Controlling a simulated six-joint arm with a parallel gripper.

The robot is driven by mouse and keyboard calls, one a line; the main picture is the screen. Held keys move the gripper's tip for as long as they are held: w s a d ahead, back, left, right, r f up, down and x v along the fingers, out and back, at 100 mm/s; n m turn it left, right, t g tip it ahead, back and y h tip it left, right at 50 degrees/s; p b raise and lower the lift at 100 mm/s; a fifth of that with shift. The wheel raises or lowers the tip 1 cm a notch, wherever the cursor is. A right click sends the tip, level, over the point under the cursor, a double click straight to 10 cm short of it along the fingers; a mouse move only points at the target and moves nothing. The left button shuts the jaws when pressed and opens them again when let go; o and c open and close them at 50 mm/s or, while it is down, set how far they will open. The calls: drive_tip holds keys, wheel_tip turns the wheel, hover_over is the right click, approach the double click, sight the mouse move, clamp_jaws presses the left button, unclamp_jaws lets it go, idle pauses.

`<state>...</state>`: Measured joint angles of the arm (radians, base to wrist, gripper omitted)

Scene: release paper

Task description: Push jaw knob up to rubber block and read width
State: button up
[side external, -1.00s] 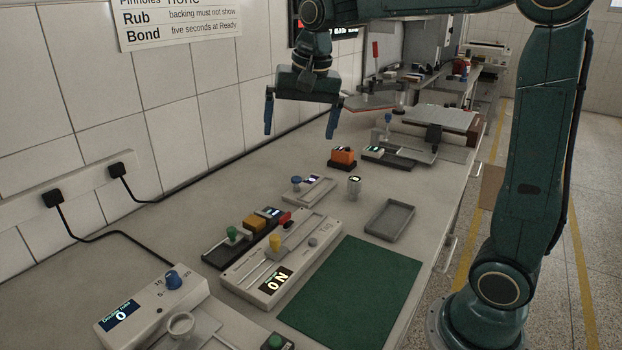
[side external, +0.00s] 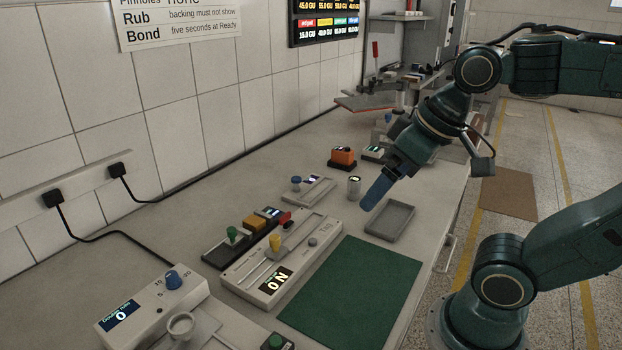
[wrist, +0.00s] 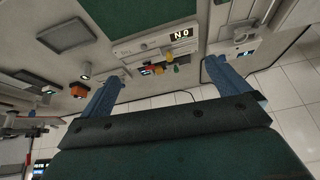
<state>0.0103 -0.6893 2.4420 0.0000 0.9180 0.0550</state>
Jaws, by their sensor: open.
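A dark gauge base (side external: 212,256) on the bench carries a green knob (side external: 232,233), a mustard block (side external: 254,223), a small lit display (side external: 268,212) and a red part (side external: 284,217). The knob stands left of the block; whether they touch is unclear. I cannot be sure these are the jaw knob and rubber block. The display's digits are unreadable. In the wrist view the green knob (wrist: 177,69) shows between my fingers, at a distance. My gripper (side external: 372,203) is open and empty, tilted above the bench near the grey tray; one blue finger shows clearly from the side.

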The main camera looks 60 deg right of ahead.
drive_tip(key=shift+s+a+f+n, duration=0.1)
drive_tip(key=shift+s+f+n, duration=0.3)
drive_tip(key=shift+s+f, duration=0.25)
drive_tip(key=shift+r, duration=0.1)
drive_tip(key=c, duration=0.5)
drive_tip(key=shift+w+r, duration=0.3)
drive_tip(key=shift+w, duration=0.05)
drive_tip(key=c, duration=0.8)
drive_tip(key=shift+o, duration=0.2)
drive_tip(key=w+r+n+g, duration=0.1)
drive_tip(key=w+r+g, duration=0.2)
drive_tip(key=w, duration=1.7)
drive_tip(key=w+f+g, duration=0.1)
drive_tip(key=w+f, duration=0.5)
drive_tip(key=w, duration=0.2)
drive_tip(key=w+a+f+g, duration=0.1)
drive_tip(key=w+f, duration=0.5)
drive_tip(key=w, duration=0.3)
drive_tip(key=shift+w+n, duration=0.25)
drive_tip(key=shift+n, duration=0.15)
drive_tip(key=shift+a+f, duration=0.1)
drive_tip(key=shift+f, duration=0.05)
